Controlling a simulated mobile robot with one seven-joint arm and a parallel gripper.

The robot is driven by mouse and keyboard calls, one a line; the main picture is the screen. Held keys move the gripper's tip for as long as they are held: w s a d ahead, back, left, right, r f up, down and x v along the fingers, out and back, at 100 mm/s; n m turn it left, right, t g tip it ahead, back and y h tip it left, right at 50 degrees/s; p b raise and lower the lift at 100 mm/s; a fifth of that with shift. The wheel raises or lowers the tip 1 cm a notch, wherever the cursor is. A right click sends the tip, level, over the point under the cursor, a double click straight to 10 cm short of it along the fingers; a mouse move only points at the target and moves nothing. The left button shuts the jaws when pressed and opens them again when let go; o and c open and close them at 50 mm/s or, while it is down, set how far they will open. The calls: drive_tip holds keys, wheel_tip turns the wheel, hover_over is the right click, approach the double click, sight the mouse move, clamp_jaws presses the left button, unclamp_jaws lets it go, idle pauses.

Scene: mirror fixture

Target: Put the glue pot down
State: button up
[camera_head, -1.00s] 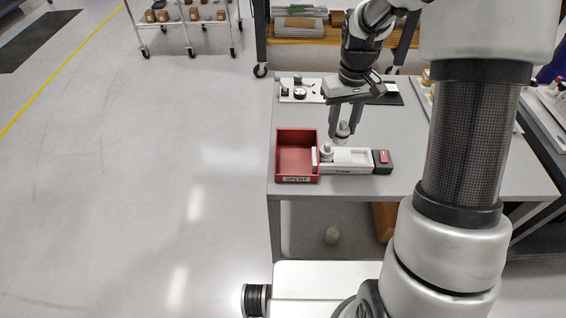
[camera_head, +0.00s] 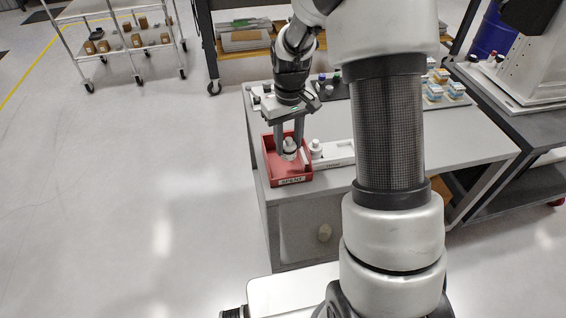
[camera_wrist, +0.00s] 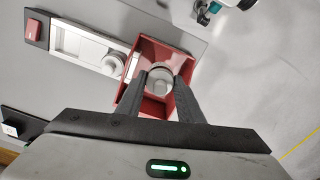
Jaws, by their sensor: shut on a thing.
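My gripper (camera_head: 289,152) is shut on a small pale glue pot (camera_head: 289,146) with a whitish top. It holds the pot over the red bin labelled SPENT (camera_head: 291,180), within the bin's outline. In the wrist view the pot (camera_wrist: 160,78) sits between the two dark fingertips, with the red bin (camera_wrist: 158,46) around it. I cannot tell whether the pot touches the bin floor.
The grey table (camera_head: 420,150) has bare room to the right, partly hidden by my arm. A dark mat (camera_head: 332,88) lies toward the back. Blue-and-white boxes (camera_head: 445,88) stand at the back right. A wheeled cart (camera_head: 125,42) stands far left; the floor there is clear.

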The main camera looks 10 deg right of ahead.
drive_tip(key=shift+f, duration=3.45)
drive_tip(key=shift+b, duration=0.3)
drive_tip(key=shift+f, duration=0.2)
drive_tip(key=o, duration=1)
drive_tip(key=shift+r, duration=0.1)
